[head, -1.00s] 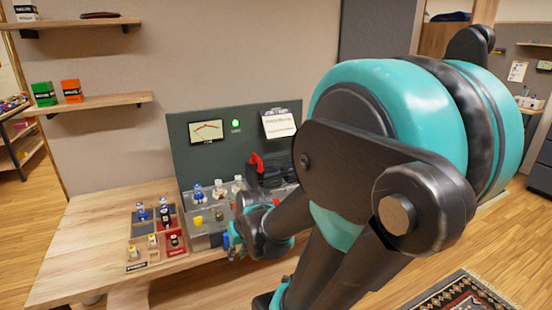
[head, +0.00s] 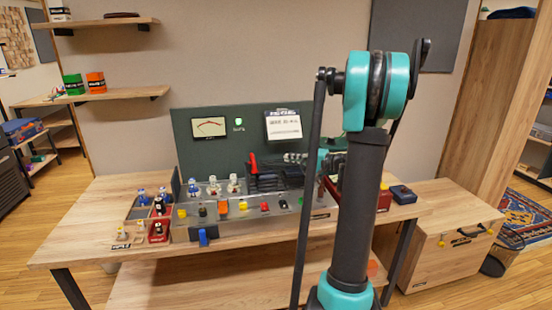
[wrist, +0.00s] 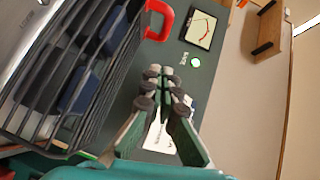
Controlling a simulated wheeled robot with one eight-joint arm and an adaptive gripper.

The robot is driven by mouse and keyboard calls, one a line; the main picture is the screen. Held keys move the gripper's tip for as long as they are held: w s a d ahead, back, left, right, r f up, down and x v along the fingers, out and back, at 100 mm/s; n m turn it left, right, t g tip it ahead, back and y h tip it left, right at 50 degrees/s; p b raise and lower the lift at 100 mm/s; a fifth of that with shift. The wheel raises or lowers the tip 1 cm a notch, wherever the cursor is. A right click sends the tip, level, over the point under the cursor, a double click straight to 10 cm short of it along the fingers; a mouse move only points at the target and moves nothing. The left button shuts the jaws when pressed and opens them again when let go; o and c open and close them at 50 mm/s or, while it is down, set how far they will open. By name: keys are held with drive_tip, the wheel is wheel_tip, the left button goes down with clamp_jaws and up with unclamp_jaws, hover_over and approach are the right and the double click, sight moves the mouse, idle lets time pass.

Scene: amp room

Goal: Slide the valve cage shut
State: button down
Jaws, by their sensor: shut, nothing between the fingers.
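The valve cage (head: 275,182) is a black barred guard on the amp bench, with a red handle (head: 253,164) rising at its left end. In the wrist view the cage bars (wrist: 85,85) fill the left side, with dark blue blocks behind them, and the red handle (wrist: 151,8) is at the top. Several small white and blue valves (head: 213,187) stand left of the cage, outside it. My gripper (wrist: 163,80) is shut and empty, beside the bars and apart from the red handle. In the head view my arm partly hides the cage's right end.
The green back panel (head: 215,150) carries a meter (head: 208,127), a green lamp and a white note (head: 283,126). A sorting tray (head: 140,213) with small parts sits at the left. A dark blue box (head: 403,194) is at the right.

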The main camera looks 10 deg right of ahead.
hover_over(266, 167)
drive_tip(key=d, duration=0.3)
drive_tip(key=shift+s+a+f, duration=0.2)
drive_tip(key=shift+a+f, duration=0.05)
drive_tip(key=shift+f, duration=0.35)
drive_tip(key=shift+a+f, duration=0.2)
drive_tip(key=shift+a, duration=1)
drive_tip(key=shift+a+f, duration=0.2)
drive_tip(key=shift+a, duration=0.6)
drive_tip(key=shift+a, duration=0.1)
drive_tip(key=a, duration=2.8)
drive_tip(key=shift+a, duration=0.35)
drive_tip(key=shift+a, duration=0.1)
